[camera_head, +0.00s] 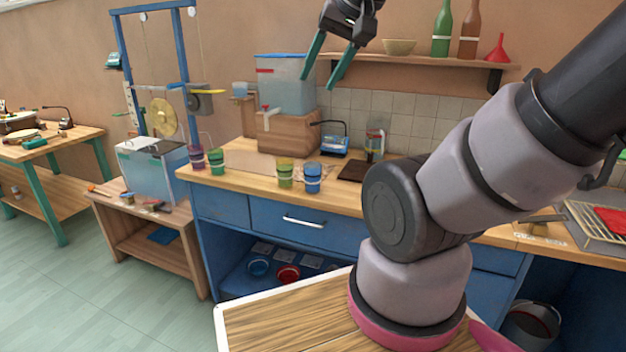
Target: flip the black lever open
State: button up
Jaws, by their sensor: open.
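My gripper (317,83) is at the top middle in the head view, with two green fingers spread apart and nothing between them. No black lever shows clearly. A thin black bar (318,123) sticks out left of a small blue device (334,138) on the counter, below my gripper. I cannot tell whether this bar is the lever.
Several colored cups, including a blue-banded one (313,178), stand along the front of the counter (345,197). A shelf (425,60) with bottles, a bowl and a red funnel is right of my gripper. A blue frame (119,60) rises at left.

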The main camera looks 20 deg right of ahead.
aim_at(541, 220)
jog(key=z, duration=2.15)
jog(key=i+j, duration=0.15)
jog(key=j, duration=0.25)
jog(key=i+j, duration=0.1)
jog(key=j, duration=0.25)
